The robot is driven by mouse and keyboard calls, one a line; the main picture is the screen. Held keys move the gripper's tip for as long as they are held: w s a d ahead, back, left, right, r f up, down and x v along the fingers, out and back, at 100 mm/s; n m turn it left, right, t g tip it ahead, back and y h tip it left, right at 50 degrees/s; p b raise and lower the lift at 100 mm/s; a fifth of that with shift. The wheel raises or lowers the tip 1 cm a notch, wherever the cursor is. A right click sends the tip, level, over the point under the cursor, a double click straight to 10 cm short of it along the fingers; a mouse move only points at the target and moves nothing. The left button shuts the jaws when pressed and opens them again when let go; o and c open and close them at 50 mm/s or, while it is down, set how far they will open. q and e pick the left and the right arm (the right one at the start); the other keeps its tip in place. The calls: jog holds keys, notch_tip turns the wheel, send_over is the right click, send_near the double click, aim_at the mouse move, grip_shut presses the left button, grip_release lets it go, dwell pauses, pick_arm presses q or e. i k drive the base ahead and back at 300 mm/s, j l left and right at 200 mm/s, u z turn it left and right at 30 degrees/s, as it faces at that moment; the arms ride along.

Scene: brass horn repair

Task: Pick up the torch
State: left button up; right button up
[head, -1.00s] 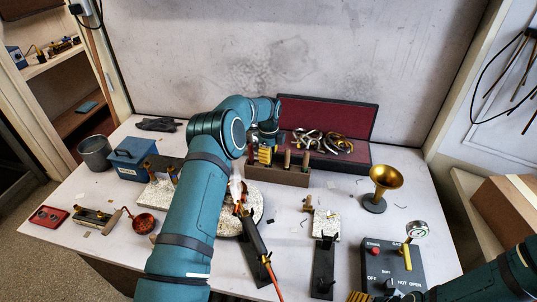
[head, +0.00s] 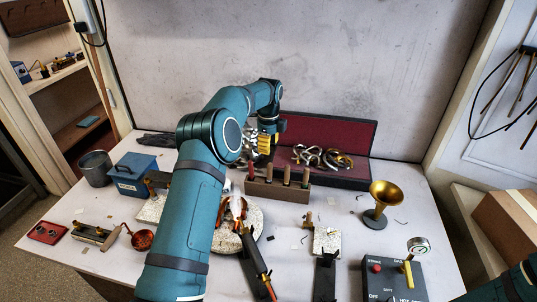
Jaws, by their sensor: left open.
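The torch (head: 258,267), a slim dark body with a brass fitting and an orange hose end, lies slanted on a dark stand at the front middle of the bench. My left arm crosses the bench, just left of the torch. My left gripper (head: 266,146), with yellow finger pads, is open far behind the torch, above the wooden tool block and in front of the red-lined case. Its fingertips are small, and I see nothing held in them. My right gripper is out of view; only part of that arm shows at the lower right.
A round pale turntable (head: 256,221) with a copper-coloured piece is partly behind my arm. The tool block (head: 280,191), open case (head: 345,133), brass horn bell (head: 384,194) and control box (head: 385,268) stand around. Bare bench lies between block and bell.

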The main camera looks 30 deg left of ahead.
aim_at(261, 270)
jog(key=k+j, duration=1.55)
jog(key=k, duration=0.15)
